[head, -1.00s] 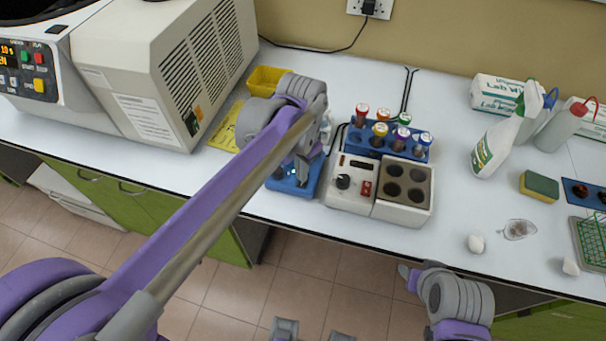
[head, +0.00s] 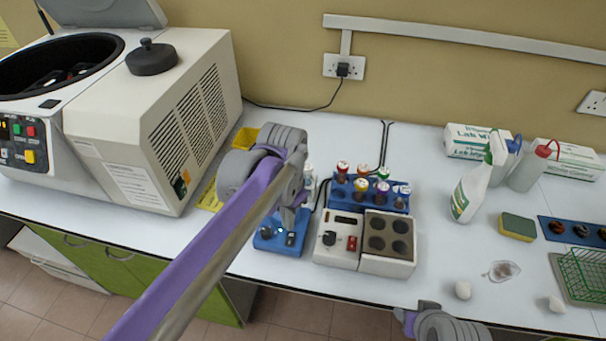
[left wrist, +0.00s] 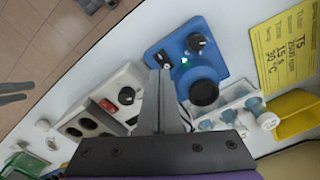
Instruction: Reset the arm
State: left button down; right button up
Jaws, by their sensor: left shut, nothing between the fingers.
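My left arm comes in from the left in the head view, and its gripper (head: 290,218) is over the blue device (head: 268,244) on the bench, partly hiding it. In the left wrist view the fingers (left wrist: 161,72) are together with nothing between them. There the blue device (left wrist: 168,50), with a black round top and a lit green spot, lies just beyond and beside the fingertips. I cannot tell whether they touch it. My right gripper (head: 405,316) shows only in part at the bottom edge, below the bench front; its jaws are unclear.
A white heater block (head: 388,265) with round wells stands right of the blue device, before a blue rack (head: 337,191) of capped tubes. A large centrifuge (head: 150,130) stands left. A spray bottle (head: 468,195), sponge (head: 517,227) and green basket (head: 585,275) are right.

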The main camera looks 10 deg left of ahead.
pick_arm(q)
jog(key=s+a+f+n+t, duration=0.2)
jog(key=s+a+f+n, duration=0.1)
jog(key=s, duration=0.3)
jog(key=s+a+f+n+t, duration=0.3)
jog(key=s+f, duration=0.1)
jog(key=s, duration=0.3)
jog(key=shift+s+a+f+t, duration=0.3)
jog(key=shift+a+f, duration=0.05)
jog(key=shift+f, duration=0.05)
dwell(1.2)
